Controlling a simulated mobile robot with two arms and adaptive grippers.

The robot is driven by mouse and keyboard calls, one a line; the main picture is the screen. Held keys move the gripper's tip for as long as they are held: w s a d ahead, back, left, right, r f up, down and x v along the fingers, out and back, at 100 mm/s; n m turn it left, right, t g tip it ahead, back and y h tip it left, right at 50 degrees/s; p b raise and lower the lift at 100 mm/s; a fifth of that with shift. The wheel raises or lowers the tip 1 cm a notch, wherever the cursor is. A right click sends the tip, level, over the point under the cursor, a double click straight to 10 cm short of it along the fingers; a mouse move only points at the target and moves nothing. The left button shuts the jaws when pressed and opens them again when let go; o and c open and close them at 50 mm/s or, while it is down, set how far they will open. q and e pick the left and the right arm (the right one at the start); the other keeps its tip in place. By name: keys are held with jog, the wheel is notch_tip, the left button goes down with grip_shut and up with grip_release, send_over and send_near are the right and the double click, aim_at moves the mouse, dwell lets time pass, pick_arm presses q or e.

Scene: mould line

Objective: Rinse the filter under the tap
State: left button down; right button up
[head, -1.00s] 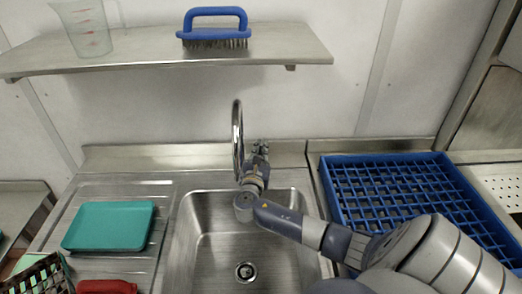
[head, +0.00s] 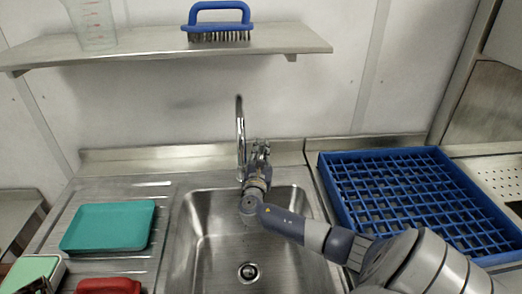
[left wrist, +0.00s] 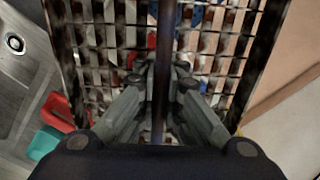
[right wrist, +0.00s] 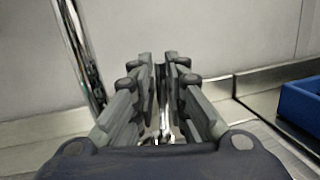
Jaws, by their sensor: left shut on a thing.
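The filter is a dark-framed mesh panel (left wrist: 100,60) that fills much of the left wrist view. My left gripper (left wrist: 163,75) is shut on a dark bar of it. The filter is out of the head view. The chrome tap (head: 240,135) stands behind the steel sink (head: 200,240); its upright pipe also shows in the right wrist view (right wrist: 80,50). I see no water running. My right gripper (head: 259,152) is right beside the tap, over the back of the sink. In the right wrist view its fingers are close together with a narrow gap, and shiny metal shows between them.
A teal tray (head: 108,227) lies on the drainboard left of the sink. A red item (head: 108,286) and a pale green one (head: 32,270) are nearer. A blue rack (head: 410,200) is at right. A brush (head: 217,22) and clear beaker (head: 93,24) stand on the shelf.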

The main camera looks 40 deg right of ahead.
jog(key=shift+o, duration=0.4)
jog(key=shift+r, duration=0.15)
jog(key=v, duration=1.2)
jog(key=shift+a, duration=0.15)
